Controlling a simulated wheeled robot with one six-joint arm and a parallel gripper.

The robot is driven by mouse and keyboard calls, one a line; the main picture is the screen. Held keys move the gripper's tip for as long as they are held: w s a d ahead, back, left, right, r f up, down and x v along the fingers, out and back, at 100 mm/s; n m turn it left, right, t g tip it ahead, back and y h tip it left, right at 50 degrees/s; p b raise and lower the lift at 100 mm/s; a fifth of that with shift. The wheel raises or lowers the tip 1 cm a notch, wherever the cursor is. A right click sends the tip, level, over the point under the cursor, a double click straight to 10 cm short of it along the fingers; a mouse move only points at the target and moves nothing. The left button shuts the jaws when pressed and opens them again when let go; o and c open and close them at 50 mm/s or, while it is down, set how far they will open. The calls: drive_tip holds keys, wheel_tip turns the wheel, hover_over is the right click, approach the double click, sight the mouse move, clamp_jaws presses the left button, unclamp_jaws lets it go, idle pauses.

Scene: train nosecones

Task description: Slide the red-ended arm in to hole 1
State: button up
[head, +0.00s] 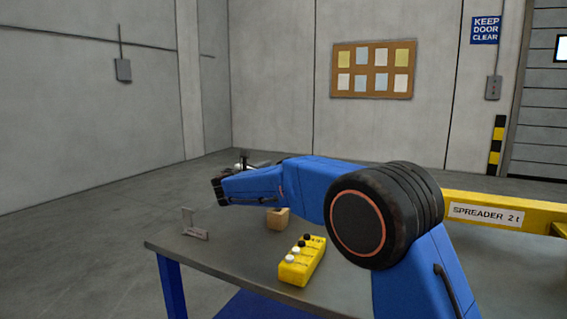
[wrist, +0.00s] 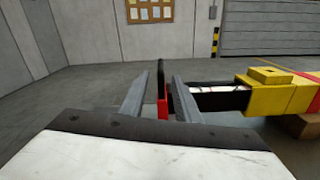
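The red-ended arm (wrist: 215,100) is a dark bar with pale marks, reaching left out of a yellow spreader body (wrist: 285,95) in the wrist view. Its end is an upright red plate (wrist: 163,105). My gripper (wrist: 163,76) is open, its two grey fingers on either side of the red plate with a visible gap. I cannot tell whether the plate lies fully between the fingertips or just beyond them. The right finger hides part of the bar. In the head view my gripper (head: 243,163) is small beyond my blue arm. Hole 1 cannot be made out.
A grey table (head: 232,263) stands below my arm. It holds a yellow button box (head: 302,262), a wooden block (head: 278,218) and a grey bracket (head: 193,226). A yellow beam marked "SPREADER 2 t" (head: 500,224) runs at the right. Open floor lies left.

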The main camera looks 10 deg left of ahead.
drive_tip(key=x, duration=0.9)
drive_tip(key=shift+w+d, duration=0.15)
drive_tip(key=shift+w, duration=0.15)
clamp_jaws()
